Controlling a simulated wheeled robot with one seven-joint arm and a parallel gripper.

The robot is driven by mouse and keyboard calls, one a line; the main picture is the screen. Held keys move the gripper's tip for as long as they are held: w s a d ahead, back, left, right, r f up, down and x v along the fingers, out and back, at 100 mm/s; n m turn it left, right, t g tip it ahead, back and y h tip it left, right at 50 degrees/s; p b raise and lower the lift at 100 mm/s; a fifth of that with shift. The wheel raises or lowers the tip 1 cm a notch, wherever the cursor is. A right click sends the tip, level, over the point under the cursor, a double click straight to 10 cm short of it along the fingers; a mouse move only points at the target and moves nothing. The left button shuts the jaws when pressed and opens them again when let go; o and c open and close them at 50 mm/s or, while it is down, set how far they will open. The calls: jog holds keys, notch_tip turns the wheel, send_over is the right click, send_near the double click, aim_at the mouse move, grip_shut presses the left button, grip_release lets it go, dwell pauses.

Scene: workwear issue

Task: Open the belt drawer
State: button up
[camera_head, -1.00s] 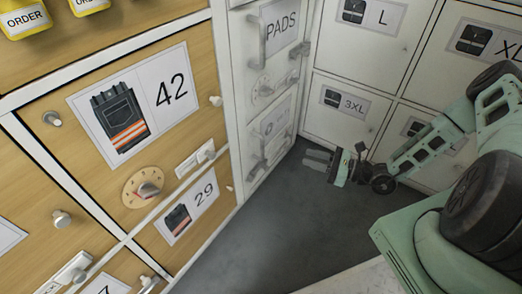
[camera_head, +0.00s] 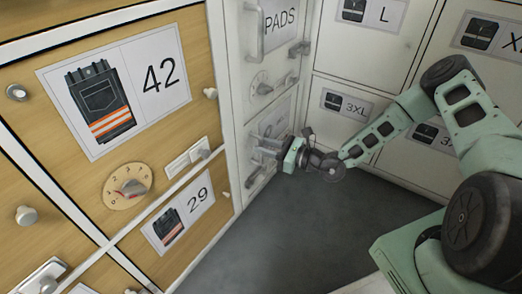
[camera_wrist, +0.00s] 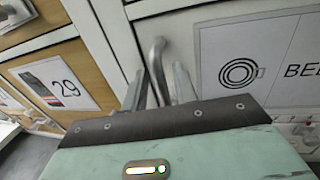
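The belt drawer (camera_head: 275,120) is the lower white front under the PADS drawer. In the wrist view its label (camera_wrist: 270,50) shows a coiled belt and the letters "BE", cut off at the edge. Its upright metal bar handle (camera_wrist: 158,62) stands left of the label. My gripper (camera_head: 260,151) is at this handle in the head view. In the wrist view my gripper (camera_wrist: 161,82) is open, with one finger on each side of the bar; I cannot tell whether either finger touches it. The gripper hides part of the label and handle in the head view. The drawer looks closed.
The PADS drawer (camera_head: 280,25) with its own handle is just above, and a dial (camera_head: 262,84) lies between them. Wooden fronts marked 42 (camera_head: 165,75) and 29 (camera_head: 198,198) stand to the left. White lockers (camera_head: 372,60) stand to the right. The grey floor (camera_head: 300,235) is clear.

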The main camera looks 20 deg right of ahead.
jog(key=shift+x, duration=0.8)
grip_shut()
jog(key=shift+s+d, duration=0.1)
jog(key=shift+s, duration=0.05)
jog(key=s+a+p+v, duration=0.2)
jog(key=p+v, duration=0.4)
jog(key=v, duration=1)
jog(key=s+a+p+v, duration=0.2)
jog(key=p+v, duration=0.5)
jog(key=v, duration=0.9)
jog(key=shift+s+p, duration=0.3)
jog(key=shift+s, duration=0.3)
